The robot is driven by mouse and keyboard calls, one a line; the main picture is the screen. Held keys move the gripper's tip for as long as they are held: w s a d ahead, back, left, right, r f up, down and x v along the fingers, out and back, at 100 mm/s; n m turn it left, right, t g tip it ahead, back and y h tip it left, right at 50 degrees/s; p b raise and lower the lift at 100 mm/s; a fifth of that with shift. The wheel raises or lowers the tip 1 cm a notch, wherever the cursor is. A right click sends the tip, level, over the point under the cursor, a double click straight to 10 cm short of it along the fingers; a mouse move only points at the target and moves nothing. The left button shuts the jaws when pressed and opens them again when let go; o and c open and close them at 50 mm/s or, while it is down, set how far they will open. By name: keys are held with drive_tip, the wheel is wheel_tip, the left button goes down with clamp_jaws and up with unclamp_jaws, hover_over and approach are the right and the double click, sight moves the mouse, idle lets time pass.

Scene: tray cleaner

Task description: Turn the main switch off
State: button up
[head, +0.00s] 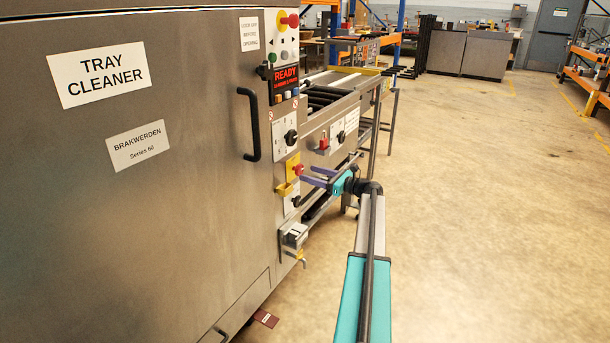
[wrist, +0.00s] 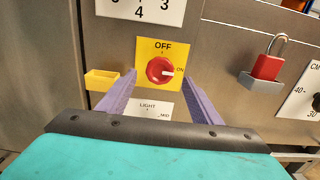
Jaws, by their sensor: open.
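The main switch is a round red knob (wrist: 160,70) on a yellow plate (wrist: 148,47), with OFF printed at the top and ON at the right. Its white mark points right, to ON. In the head view the red knob (head: 298,170) shows on the steel machine's side panel. My gripper (wrist: 160,74) is open, its two purple fingers standing left and right of the knob in the wrist view. Nothing is held between them. In the head view my gripper (head: 307,175) is close to the knob. I cannot tell whether a finger touches the panel.
A yellow holder (wrist: 102,80) juts out left of the plate. A LIGHT dial plate (wrist: 149,107) lies below, partly hidden. A black door handle (head: 251,124) sticks out. The floor (head: 480,220) at right is clear.

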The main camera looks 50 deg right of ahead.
sight(301, 171)
drive_tip(key=shift+x, duration=1.65)
drive_tip(key=c, duration=1.1)
